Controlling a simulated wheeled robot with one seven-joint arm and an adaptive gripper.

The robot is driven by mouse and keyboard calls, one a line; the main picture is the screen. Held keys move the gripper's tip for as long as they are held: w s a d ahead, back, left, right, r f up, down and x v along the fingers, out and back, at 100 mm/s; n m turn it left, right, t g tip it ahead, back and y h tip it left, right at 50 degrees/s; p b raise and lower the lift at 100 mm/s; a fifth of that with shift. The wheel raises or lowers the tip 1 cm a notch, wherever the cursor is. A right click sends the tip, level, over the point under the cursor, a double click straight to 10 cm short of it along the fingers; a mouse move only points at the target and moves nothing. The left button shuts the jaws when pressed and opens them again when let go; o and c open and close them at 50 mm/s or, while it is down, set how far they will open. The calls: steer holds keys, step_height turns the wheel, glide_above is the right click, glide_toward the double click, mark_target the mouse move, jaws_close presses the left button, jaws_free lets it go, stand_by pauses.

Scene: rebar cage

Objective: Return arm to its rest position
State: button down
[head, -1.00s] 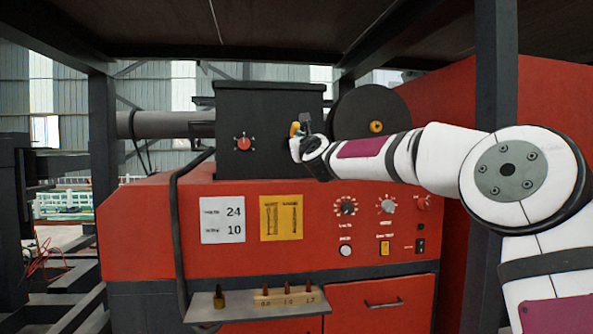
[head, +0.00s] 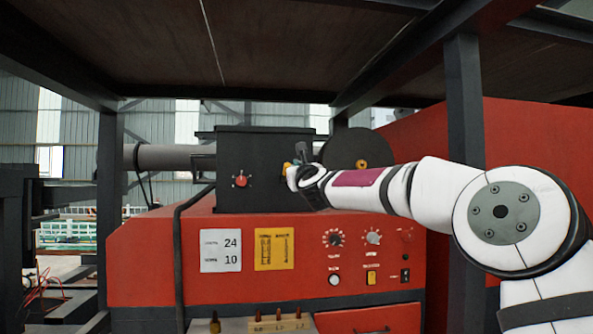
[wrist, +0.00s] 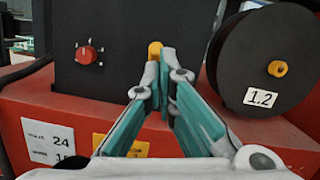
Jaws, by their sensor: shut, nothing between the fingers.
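My arm reaches in from the right in the head view, and my gripper (head: 290,171) is in front of the black box (head: 262,152) on top of the red machine. In the wrist view the two teal fingers of my gripper (wrist: 160,58) meet at their tips, with nothing between them. A yellow knob (wrist: 155,47) on the black box shows just behind the fingertips. I cannot tell whether the tips touch it.
A black spool (wrist: 230,65) labelled 1.2 stands close right of my gripper. A red knob (wrist: 87,54) is on the box's left. A shelf with small nozzles (head: 280,321) is below the panel. A dark post (head: 465,120) and overhead beams stand near my arm.

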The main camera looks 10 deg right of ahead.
steer(key=s+a+f+n+g+y, duration=0.25)
steer(key=s+a+n, duration=0.35)
steer(key=a+n, duration=0.3)
steer(key=s+a+f+n+g+y, duration=0.1)
steer(key=s+a+f+n+g, duration=0.25)
steer(key=s+f+n, duration=0.5)
steer(key=s+d+f+n+g+h, duration=0.1)
steer(key=s+d+f+n+g, duration=0.2)
steer(key=s, duration=1)
steer(key=s+d+f+n+g+h, duration=0.2)
steer(key=s+d+f+n, duration=0.5)
steer(key=s, duration=0.7)
steer(key=s+d+f+n+g+h, duration=0.1)
steer(key=s+d+f+n+g, duration=0.2)
steer(key=s+d+f+n, duration=0.2)
steer(key=s+d+f+b, duration=0.1)
steer(key=s+d+f, duration=0.2)
steer(key=s+f, duration=0.3)
steer(key=shift+s+f+g, duration=0.2)
steer(key=shift+s+g, duration=0.2)
steer(key=shift+s, duration=0.8)
